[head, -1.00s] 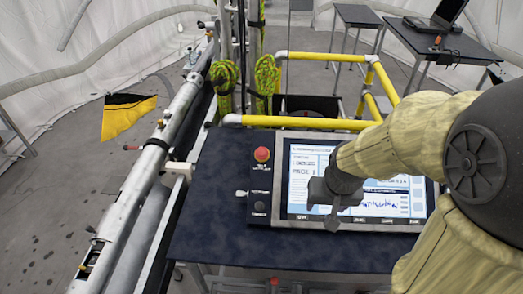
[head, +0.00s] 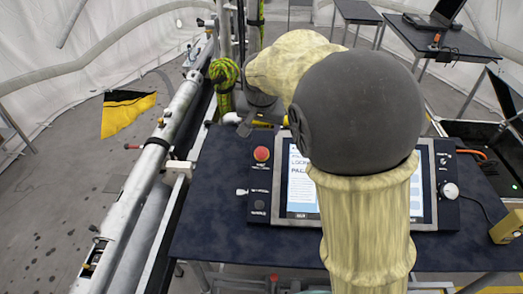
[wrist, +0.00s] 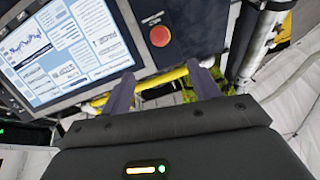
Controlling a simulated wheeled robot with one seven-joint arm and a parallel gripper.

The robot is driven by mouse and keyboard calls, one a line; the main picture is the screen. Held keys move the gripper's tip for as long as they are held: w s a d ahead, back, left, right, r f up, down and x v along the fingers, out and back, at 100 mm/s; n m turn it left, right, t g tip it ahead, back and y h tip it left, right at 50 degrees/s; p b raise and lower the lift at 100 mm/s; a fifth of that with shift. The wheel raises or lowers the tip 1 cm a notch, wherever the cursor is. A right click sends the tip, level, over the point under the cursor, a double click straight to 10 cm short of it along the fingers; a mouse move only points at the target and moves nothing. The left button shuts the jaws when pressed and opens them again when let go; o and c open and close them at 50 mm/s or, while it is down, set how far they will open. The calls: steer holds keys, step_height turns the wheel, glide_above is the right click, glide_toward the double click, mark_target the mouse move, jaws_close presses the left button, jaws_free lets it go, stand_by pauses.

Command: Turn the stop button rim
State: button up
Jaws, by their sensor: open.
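The stop button is a round red cap (head: 261,154) on the dark strip left of the screen on the console. It also shows in the wrist view (wrist: 159,36), upright on its panel and beyond my fingertips.
The console screen (head: 303,185) is partly hidden behind my arm. A white knob (head: 449,190) sits at the console's right. A yellow rail (wrist: 150,83) and green rope (head: 223,75) are near my gripper. A long metal tube (head: 150,160) runs along the left.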

mark_target(261, 152)
steer(key=p+x, duration=0.4)
steer(key=x, duration=1.3)
steer(key=shift+w+f+p, duration=0.1)
steer(key=shift+f+p, duration=0.15)
steer(key=shift+p, duration=0.1)
steer(key=shift+c, duration=0.4)
